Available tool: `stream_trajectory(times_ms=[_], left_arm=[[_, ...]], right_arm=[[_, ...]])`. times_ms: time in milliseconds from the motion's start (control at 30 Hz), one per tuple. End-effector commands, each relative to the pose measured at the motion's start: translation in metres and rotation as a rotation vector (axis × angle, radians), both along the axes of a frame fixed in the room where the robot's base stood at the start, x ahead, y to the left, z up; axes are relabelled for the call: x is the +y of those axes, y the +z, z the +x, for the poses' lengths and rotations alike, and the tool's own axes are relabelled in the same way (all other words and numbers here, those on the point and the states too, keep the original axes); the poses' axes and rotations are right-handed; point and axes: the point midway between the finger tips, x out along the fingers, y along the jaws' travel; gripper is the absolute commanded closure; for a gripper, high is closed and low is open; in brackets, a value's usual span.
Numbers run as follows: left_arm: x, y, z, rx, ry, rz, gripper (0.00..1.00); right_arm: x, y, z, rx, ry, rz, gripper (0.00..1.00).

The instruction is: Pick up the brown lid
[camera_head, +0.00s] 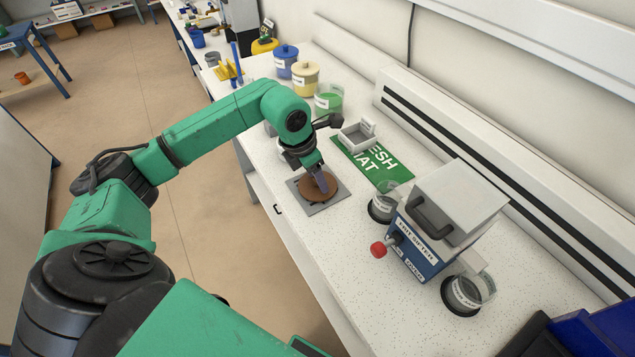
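The brown lid (312,196) is a round disc lying on a grey square plate (340,187) near the front edge of the white counter. My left gripper (321,188) points down at the lid from above, with its fingertips at or very close to the lid's middle. The fingers hide part of the lid. They look close together, but I cannot tell whether they grip anything. My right gripper is not in view.
A green mat (382,166) with a small grey tray (355,137) lies behind the plate. A blue and grey box (440,225) with a red knob (378,249) stands to the right, between clear jars.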

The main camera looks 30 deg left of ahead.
Motion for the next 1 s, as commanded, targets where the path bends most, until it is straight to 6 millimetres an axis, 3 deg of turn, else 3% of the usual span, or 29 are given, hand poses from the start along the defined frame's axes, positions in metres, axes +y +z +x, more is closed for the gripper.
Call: stream_trajectory(times_ms=[100, 267, 767, 867, 1000], left_arm=[[0.000, 0.000, 0.000, 0.000, 0.000, 0.000, 0.40], [0.000, 0.000, 0.000, 0.000, 0.000, 0.000, 1.00], [0.000, 0.008, 0.001, -0.003, 0.001, 0.000, 1.00], [0.000, 0.022, 0.001, -0.005, 0.001, 0.000, 1.00], [0.000, 0.068, 0.002, -0.012, -0.001, -0.001, 1.00]], right_arm=[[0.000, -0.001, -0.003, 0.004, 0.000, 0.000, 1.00], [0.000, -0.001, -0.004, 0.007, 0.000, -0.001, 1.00], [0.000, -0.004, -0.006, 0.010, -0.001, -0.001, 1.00], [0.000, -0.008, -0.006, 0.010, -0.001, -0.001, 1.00], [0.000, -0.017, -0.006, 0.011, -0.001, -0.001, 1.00]])
